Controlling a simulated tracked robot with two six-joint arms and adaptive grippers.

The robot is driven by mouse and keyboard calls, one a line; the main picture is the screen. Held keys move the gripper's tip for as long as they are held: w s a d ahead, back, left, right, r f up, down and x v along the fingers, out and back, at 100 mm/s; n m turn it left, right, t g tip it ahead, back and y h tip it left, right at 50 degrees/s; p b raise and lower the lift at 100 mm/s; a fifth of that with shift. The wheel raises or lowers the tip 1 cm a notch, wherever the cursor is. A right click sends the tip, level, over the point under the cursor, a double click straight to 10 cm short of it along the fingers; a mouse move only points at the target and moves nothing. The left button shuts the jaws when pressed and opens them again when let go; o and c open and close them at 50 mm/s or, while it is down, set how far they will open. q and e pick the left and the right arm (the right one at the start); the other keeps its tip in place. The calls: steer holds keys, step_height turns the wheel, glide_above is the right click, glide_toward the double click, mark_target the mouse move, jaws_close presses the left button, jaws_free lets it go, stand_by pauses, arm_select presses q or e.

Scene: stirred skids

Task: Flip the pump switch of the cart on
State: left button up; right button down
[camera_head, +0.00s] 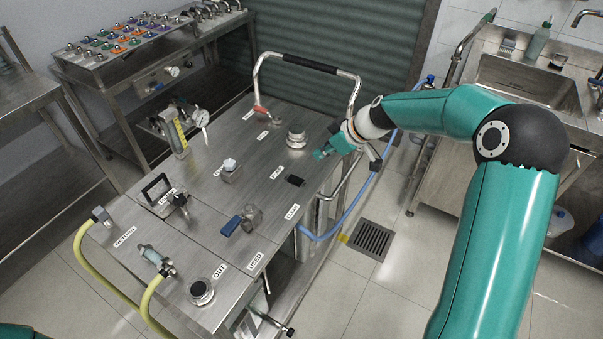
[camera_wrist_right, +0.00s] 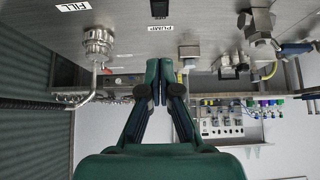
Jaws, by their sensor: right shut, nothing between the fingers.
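The steel cart (camera_head: 205,200) stands in the middle of the head view with a labelled top. The pump switch (camera_head: 295,181) is a small black rocker set in the top near the PUMP label (camera_head: 277,172). I cannot tell which way the rocker is tipped. My right gripper (camera_head: 322,153) is shut and empty, near the cart's right edge, apart from the switch. Its fingers (camera_wrist_right: 167,66) point toward the label. My left gripper is not in view.
A round metal cap (camera_head: 296,137) stands near my right gripper. A valve with a blue handle (camera_head: 240,222) and a metal knob (camera_head: 230,169) are on the top. The push handle (camera_head: 310,64) rises at the back. A blue hose (camera_head: 352,208) hangs at the right side.

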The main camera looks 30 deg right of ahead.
steer(key=shift+f, duration=0.1)
steer(key=p, duration=0.3)
glide_above(296, 180)
steer(key=s, duration=0.1)
steer(key=f, duration=0.8)
steer(key=shift+s+d, duration=0.1)
steer(key=shift+d, duration=0.3)
steer(key=shift+s+d+f, duration=0.1)
steer(key=shift+s+f, duration=0.05)
steer(key=shift+f, duration=0.5)
steer(key=shift+s+d+f, duration=0.1)
steer(key=shift+f, duration=1.15)
steer(key=shift+s, duration=0.1)
